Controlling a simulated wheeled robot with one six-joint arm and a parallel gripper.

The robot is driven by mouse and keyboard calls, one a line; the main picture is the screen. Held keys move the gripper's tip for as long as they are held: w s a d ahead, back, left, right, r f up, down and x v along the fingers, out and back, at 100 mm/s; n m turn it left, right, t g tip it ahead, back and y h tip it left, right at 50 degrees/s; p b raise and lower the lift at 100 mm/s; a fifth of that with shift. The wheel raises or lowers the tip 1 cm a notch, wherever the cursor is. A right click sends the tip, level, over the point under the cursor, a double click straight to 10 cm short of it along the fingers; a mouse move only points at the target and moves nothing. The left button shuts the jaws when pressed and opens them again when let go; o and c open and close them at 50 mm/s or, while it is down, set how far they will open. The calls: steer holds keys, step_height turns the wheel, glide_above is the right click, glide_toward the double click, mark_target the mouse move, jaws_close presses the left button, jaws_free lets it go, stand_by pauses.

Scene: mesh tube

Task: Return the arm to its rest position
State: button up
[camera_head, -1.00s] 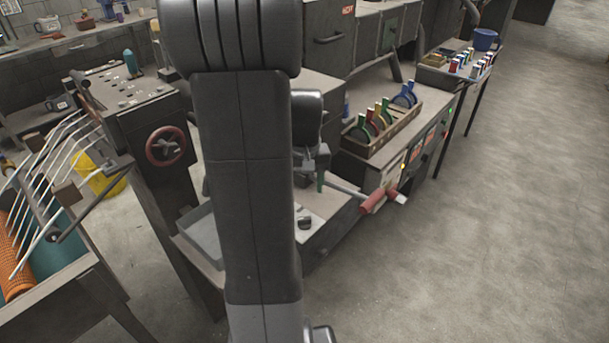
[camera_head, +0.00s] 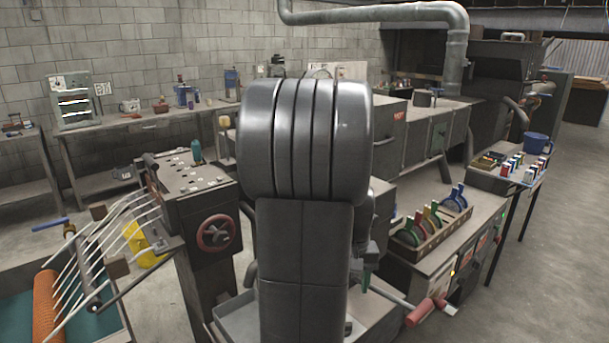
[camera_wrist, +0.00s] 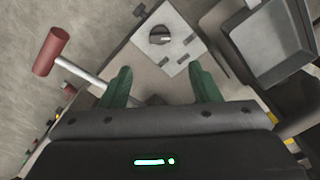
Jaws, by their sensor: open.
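My arm stands upright in the middle of the head view and hides much of the workbench behind it. My gripper (camera_wrist: 162,88) shows in the wrist view with its two green fingers spread apart and nothing between them. It is above a bench top that carries a plate with a dark round knob (camera_wrist: 160,36). The red-gripped lever also shows in the head view (camera_head: 420,312), at the right of my arm.
A grey tray (camera_wrist: 270,40) lies at the right of the fingers. In the head view, a control cabinet with a red handwheel (camera_head: 216,233) is at the left, and a rack of coloured clamps (camera_head: 436,222) at the right. The concrete floor (camera_head: 560,230) at the far right is clear.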

step_height(320, 180, down, 12)
steer(key=shift+f, duration=0.2)
stand_by(0.5)
step_height(320, 180, up, 14)
step_height(320, 180, down, 14)
steer(key=shift+f, duration=0.1)
steer(key=shift+r+m+p, duration=0.2)
steer(key=shift+m+p, duration=0.2)
steer(key=shift+m, duration=0.1)
steer(key=m+p, duration=0.2)
steer(key=m, duration=0.2)
steer(key=shift+m, duration=0.3)
steer(key=m+p, duration=0.3)
steer(key=m, duration=0.1)
steer(key=shift+r+m, duration=0.1)
steer(key=shift+m, duration=0.2)
step_height(320, 180, up, 8)
steer(key=b, duration=0.1)
steer(key=shift+r, duration=0.15)
